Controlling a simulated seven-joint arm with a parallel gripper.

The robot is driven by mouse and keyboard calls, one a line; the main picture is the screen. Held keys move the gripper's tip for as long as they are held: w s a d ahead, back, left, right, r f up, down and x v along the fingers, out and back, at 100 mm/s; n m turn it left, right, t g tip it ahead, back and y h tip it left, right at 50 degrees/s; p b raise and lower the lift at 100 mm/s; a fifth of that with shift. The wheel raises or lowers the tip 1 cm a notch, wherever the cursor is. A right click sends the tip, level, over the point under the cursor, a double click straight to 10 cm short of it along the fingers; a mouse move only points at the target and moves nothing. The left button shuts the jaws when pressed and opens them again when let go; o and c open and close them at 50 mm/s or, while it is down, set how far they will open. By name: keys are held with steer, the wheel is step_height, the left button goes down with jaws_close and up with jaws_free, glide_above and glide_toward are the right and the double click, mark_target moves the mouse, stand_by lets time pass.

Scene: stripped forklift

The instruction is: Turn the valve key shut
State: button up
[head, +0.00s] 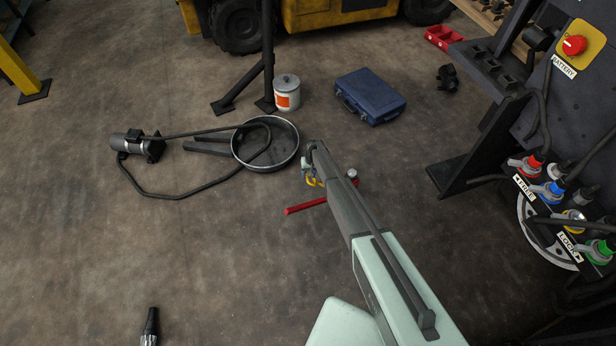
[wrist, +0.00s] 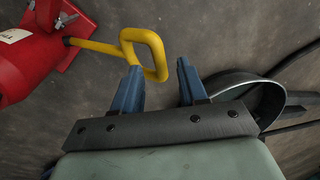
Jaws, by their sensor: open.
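A yellow looped handle (wrist: 145,42), which looks like the valve key, sticks out on a yellow stem from a red body (wrist: 30,55) with a white label in the wrist view. My gripper (wrist: 160,72) is open, with its two blue fingers apart. The loop's lower end is close to the left fingertip; I cannot tell whether they touch. In the head view the yellow handle (head: 313,183) shows beside my gripper (head: 307,163), and a red bar (head: 303,207) sticks out below it. My arm hides much of the red thing.
A round dark pan (head: 266,146) lies left of my gripper, with a cable and a motor (head: 137,144). A white canister (head: 286,92) and a blue case (head: 370,96) stand behind. A dark panel with coloured connectors (head: 555,190) is at right. The floor at front left is mostly clear.

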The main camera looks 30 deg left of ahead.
steer(key=shift+s+a+f, duration=0.1)
steer(key=shift+a+f, duration=0.05)
steer(key=shift+f, duration=1.05)
jaws_close()
